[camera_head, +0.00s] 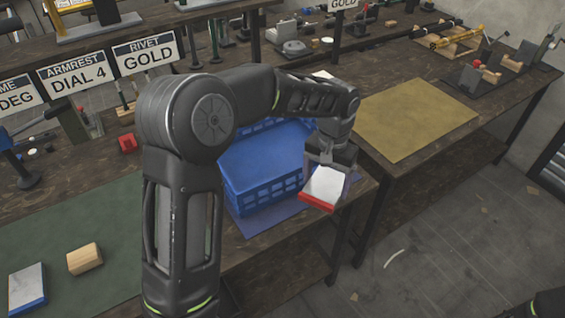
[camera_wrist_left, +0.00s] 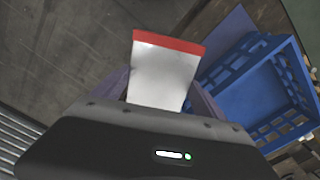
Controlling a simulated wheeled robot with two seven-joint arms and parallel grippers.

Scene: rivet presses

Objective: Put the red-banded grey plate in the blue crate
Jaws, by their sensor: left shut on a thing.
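The red-banded grey plate (camera_head: 325,187) is held by my left gripper (camera_head: 329,165), to the right of the blue crate and near the table's front edge. In the left wrist view the plate (camera_wrist_left: 161,78) sticks out from the jaws with its red band at the far end. The blue crate (camera_head: 262,197) stands on the bench with its open top facing up, partly hidden by my left arm. It also shows in the left wrist view (camera_wrist_left: 262,92), to the right of the plate. What of the crate's inside shows looks empty. My right gripper is not in view.
A blue-banded grey plate (camera_head: 27,288) and a wooden block (camera_head: 85,260) lie on the green mat (camera_head: 110,215) at the left. A yellow mat (camera_head: 415,118) lies bare on the right bench. Signs and presses stand behind. Floor shows beyond the front edge.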

